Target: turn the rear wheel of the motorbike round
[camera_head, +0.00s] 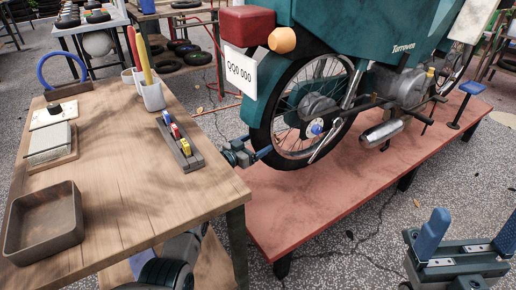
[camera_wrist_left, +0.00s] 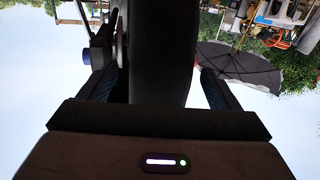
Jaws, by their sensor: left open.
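The motorbike's rear wheel (camera_head: 304,112) has a black tyre, thin spokes and a grey hub. It stands under the teal bodywork (camera_head: 345,32). My left gripper (camera_head: 256,146) is at the lower left edge of this wheel, with its blue fingers close to the tyre. In the left wrist view the dark tyre (camera_wrist_left: 162,50) stands between the two open fingers, with gaps at the sides. Whether a finger touches it I cannot tell. My right gripper (camera_head: 472,228) is open and empty at the bottom right, away from the bike.
The bike stands on a red platform (camera_head: 306,205). A wooden table (camera_head: 120,155) at the left holds a tray (camera_head: 44,222), a cup of tools (camera_head: 152,95) and a block with coloured pieces (camera_head: 180,143). A number plate (camera_head: 239,72) hangs just above my left gripper.

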